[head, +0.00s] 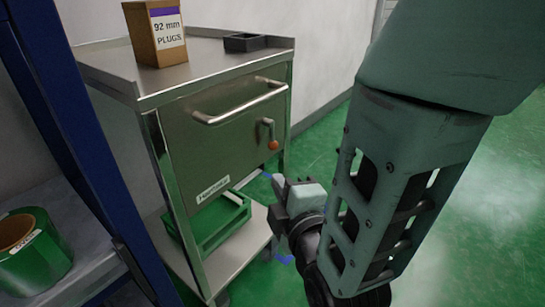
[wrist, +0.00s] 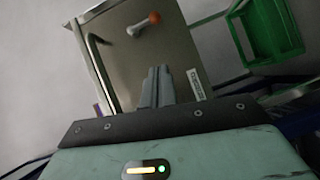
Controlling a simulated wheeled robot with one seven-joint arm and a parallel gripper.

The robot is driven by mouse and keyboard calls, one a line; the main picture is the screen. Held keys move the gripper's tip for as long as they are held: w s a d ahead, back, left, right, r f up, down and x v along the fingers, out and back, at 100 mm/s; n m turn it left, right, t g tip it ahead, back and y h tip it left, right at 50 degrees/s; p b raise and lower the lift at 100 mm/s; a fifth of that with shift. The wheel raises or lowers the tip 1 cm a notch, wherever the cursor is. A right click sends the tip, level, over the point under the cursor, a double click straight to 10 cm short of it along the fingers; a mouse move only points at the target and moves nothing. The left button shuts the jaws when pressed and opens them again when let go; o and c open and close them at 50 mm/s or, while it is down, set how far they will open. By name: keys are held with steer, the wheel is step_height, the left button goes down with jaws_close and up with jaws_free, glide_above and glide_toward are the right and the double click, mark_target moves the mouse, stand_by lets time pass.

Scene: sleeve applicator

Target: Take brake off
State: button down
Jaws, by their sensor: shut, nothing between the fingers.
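The metal cart (head: 150,98) stands left of my arm. A short lever with an orange knob (head: 273,143) sits on its front panel, below and right of the bar handle; it also shows in the wrist view (wrist: 153,18). A dark caster (head: 268,252) shows under the lower shelf, partly hidden by my gripper; I cannot make out a brake pedal on it. My gripper (head: 279,184) is in front of the cart's right side, below the orange knob. In the wrist view its fingers (wrist: 158,72) are together and empty, pointing toward the panel.
A green bin (head: 205,232) sits on the lower shelf. A box marked "92 mm PLUGS" (head: 155,35) and a black tray (head: 245,42) are on top. A blue-framed rack (head: 95,150) with a green roll (head: 40,262) stands at left. Green floor is open at right.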

steer(key=shift+w, duration=0.1)
steer(key=b, duration=0.4)
glide_toward(272, 135)
steer(key=w+a+f, duration=0.1)
steer(key=a+f, duration=0.2)
steer(key=a, duration=0.2)
steer(key=w, duration=0.1)
steer(key=w+d+b, duration=0.1)
steer(key=w+d, duration=0.1)
steer(key=w, duration=0.1)
steer(key=shift+f, duration=0.15)
